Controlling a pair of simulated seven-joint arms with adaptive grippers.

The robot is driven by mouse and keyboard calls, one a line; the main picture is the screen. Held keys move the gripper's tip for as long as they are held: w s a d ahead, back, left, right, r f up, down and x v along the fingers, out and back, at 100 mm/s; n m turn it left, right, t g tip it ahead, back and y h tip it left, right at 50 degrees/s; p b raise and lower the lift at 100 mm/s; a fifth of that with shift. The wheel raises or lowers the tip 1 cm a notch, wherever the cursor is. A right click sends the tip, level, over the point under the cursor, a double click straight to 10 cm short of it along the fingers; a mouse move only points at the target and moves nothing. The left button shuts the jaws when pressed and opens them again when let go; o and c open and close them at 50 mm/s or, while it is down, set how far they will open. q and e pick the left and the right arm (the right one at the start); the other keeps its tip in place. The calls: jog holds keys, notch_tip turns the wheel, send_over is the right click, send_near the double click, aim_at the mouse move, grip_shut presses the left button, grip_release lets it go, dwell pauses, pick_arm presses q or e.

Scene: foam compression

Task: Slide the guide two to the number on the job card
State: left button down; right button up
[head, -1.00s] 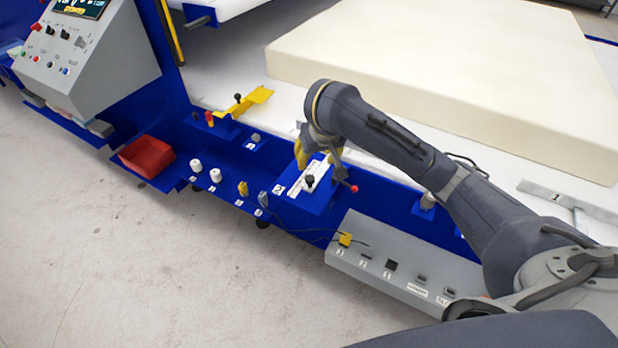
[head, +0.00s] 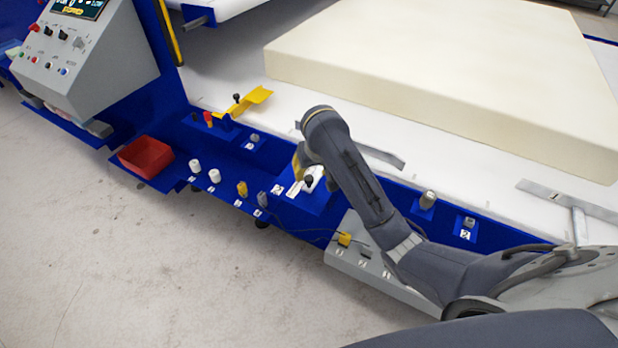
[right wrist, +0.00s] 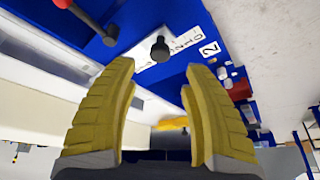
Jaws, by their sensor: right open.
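The guide two slider shows as a black knob (right wrist: 160,47) on a white number scale (right wrist: 182,40), beside a plate marked 2 (right wrist: 209,48) in the right wrist view. In the head view the knob (head: 308,181) stands on the blue block, partly covered by my arm. My right gripper (right wrist: 157,80) has its yellow fingers apart and empty. The knob appears beyond the fingertips, roughly in line with the gap, with no visible contact. In the head view the gripper (head: 297,167) is mostly hidden behind its wrist. My left gripper and a readable job card are not seen.
A lever with a red end (right wrist: 62,3) lies close to the scale. The red bin (head: 146,157), white knobs (head: 195,166) and yellow bracket (head: 257,96) lie to the left. A grey switch box (head: 345,262) is in front; the foam block (head: 450,85) is behind.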

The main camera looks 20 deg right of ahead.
aim_at(309, 177)
jog(key=shift+x, duration=3.6)
jog(key=shift+o, duration=0.2)
grip_shut()
